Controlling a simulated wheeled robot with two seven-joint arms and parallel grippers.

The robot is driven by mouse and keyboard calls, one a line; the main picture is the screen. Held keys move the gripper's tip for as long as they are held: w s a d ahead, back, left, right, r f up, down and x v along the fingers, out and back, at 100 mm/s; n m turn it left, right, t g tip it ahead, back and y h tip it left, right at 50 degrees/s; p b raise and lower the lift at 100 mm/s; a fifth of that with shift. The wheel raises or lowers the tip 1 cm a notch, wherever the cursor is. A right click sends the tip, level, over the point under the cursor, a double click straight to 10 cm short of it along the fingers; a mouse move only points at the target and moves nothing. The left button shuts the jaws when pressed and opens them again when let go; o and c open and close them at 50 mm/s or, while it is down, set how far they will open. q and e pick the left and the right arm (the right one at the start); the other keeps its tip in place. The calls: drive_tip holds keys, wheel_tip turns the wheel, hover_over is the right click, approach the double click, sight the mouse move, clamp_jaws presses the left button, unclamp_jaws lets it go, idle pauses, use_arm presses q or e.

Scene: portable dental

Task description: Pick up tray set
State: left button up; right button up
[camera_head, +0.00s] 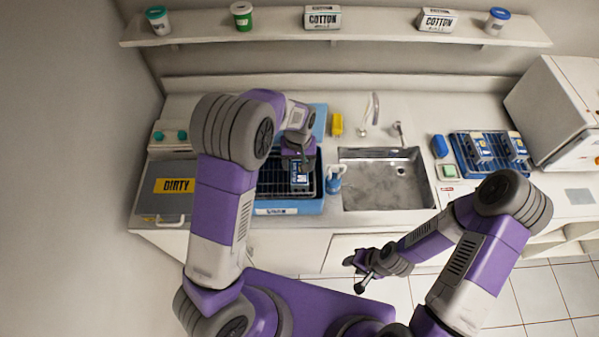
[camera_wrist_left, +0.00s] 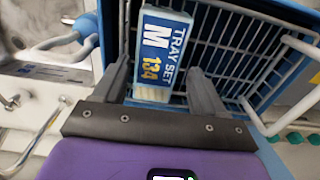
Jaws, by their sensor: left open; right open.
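A tray set (camera_wrist_left: 160,42), a blue and white pack labelled "TRAY SET M 134", sits in a wire rack (camera_wrist_left: 262,50) inside a blue basin. In the head view the tray set (camera_head: 300,179) shows just below my left gripper (camera_head: 298,164). In the left wrist view my left gripper (camera_wrist_left: 160,88) is open, with one finger on each side of the pack's near end. I cannot tell whether the fingers touch it. My right gripper (camera_head: 362,272) is open and empty, low in front of the counter.
A steel sink (camera_head: 385,182) lies right of the blue basin (camera_head: 290,207). A blue spray bottle (camera_head: 335,178) stands between them. A grey box marked "DIRTY" (camera_head: 160,204) is at left. A second blue rack (camera_head: 463,163) with packs stands at right. A shelf (camera_head: 390,32) runs above.

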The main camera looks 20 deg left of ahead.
sight(299, 169)
use_arm(q)
wheel_tip(299, 169, down, 5)
drive_tip(key=b, duration=0.3)
drive_tip(key=shift+w+d+r, duration=0.1)
drive_tip(key=shift+w+r, duration=0.05)
drive_tip(key=shift+r, duration=0.1)
drive_tip(key=c, duration=0.9)
drive_tip(key=shift+r, duration=0.1)
